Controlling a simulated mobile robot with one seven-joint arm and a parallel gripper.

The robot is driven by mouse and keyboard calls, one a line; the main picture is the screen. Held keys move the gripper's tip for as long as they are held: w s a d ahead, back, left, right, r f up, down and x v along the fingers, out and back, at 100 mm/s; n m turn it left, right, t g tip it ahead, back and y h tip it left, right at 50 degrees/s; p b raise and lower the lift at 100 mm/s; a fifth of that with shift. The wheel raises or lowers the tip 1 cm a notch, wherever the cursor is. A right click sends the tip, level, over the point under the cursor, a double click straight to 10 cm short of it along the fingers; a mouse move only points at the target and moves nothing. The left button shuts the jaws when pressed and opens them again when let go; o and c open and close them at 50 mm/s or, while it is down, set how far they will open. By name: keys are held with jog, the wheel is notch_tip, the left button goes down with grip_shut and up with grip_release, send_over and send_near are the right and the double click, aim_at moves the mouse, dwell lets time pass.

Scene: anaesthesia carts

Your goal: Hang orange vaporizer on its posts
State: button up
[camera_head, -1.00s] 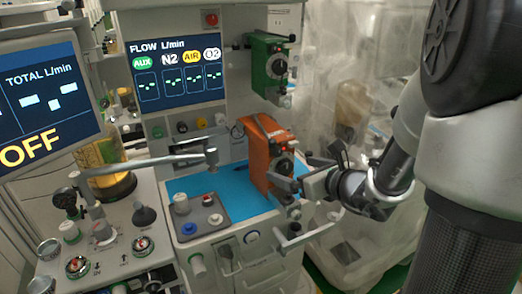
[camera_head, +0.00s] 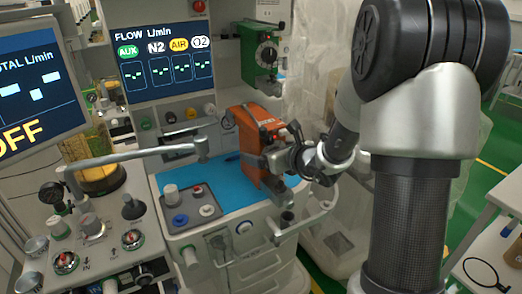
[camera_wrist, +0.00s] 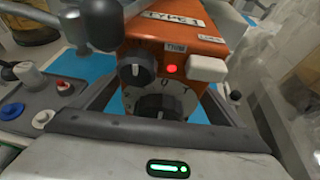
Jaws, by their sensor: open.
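The orange vaporizer (camera_head: 247,137) stands upright on the blue mat of the cart, with its dials toward my gripper. My gripper (camera_head: 268,162) is at its dial side. In the wrist view the orange vaporizer (camera_wrist: 178,48) lies between the two open fingers of my gripper (camera_wrist: 158,105), one on each side; I cannot tell whether they touch it. Its black dials, red button and white block face the camera. A green vaporizer (camera_head: 264,55) hangs higher up, right of the flow screen. I cannot make out the empty posts.
A metal arm (camera_head: 140,156) reaches across the cart, left of the orange vaporizer; its dark end is close in the wrist view. A grey knob panel (camera_head: 190,208) lies left on the blue mat (camera_head: 222,178). A curved handle (camera_head: 303,222) juts out at the cart's front right.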

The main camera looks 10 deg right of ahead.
aim_at(258, 117)
jog(key=c, duration=2.2)
jog(key=shift+o, duration=0.2)
jog(key=shift+w+r, duration=0.1)
jog(key=shift+r, duration=0.45)
notch_tip(258, 117, up, 9)
jog(key=p, duration=0.3)
jog(key=shift+r, duration=0.2)
jog(key=w+a+r+p, duration=0.1)
jog(key=w+r+p, duration=0.1)
jog(key=r+p, duration=0.2)
jog(key=w+r+p, duration=0.2)
jog(key=r+p, duration=0.2)
jog(key=r, duration=0.6)
jog(key=shift+w+a+m+h+p, duration=0.3)
jog(key=shift+w+a+m+h, duration=0.05)
jog(key=shift+m+h, duration=0.05)
